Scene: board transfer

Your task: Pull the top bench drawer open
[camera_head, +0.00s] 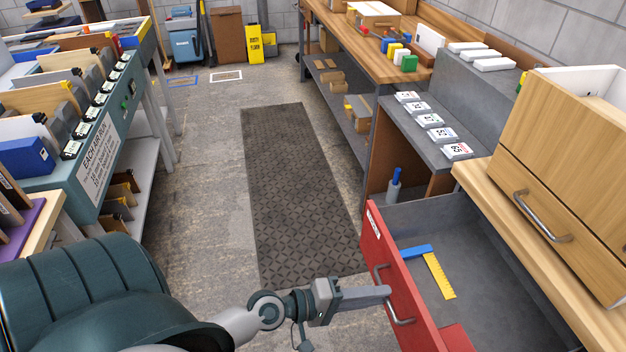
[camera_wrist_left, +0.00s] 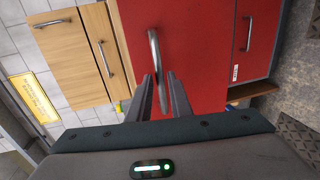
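The red-fronted bench drawer (camera_head: 401,285) stands well out from the wooden bench at the right in the head view. Its grey inside shows, with a blue piece (camera_head: 403,252) and a yellow ruler-like piece (camera_head: 439,276) lying in it. My left gripper (camera_head: 386,291) is at the drawer's front, its fingers on either side of the curved metal handle (camera_head: 404,320). In the left wrist view the handle (camera_wrist_left: 154,50) runs between the two fingers (camera_wrist_left: 163,92) against the red front (camera_wrist_left: 205,50). The fingers look shut on it. My right gripper is not in view.
A wooden cabinet with a handled drawer (camera_head: 540,215) sits on the bench above. A grey stand with several numbered blocks (camera_head: 435,135) is beyond the open drawer. A dark mat (camera_head: 300,190) lies on the clear aisle floor. A sorting rack (camera_head: 95,160) stands left.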

